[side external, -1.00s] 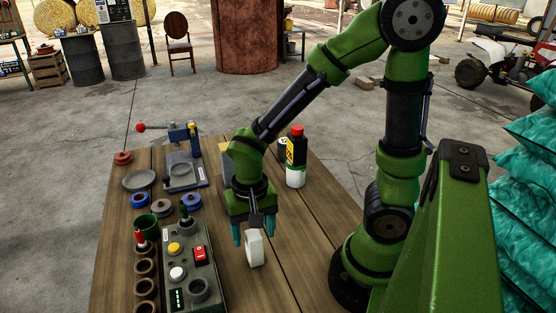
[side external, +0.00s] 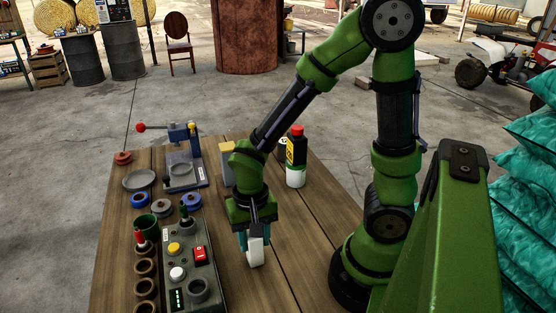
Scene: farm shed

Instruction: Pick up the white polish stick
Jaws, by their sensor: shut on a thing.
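The white polish stick (side external: 256,252) is a pale block near the middle of the wooden table. My gripper (side external: 254,238) points down over it, with its teal fingers on either side of the stick's upper part. The gripper is shut on the stick. The stick stands roughly upright, and its lower end is at or close to the tabletop; I cannot tell whether it touches. The fingers hide part of its top.
A grey control box (side external: 187,267) with buttons stands left of my gripper, beside several brown cups. A black bottle with a red cap (side external: 297,147) stands behind, to the right. A blue press (side external: 184,160) is at the back left. The table (side external: 290,255) is clear right of the stick.

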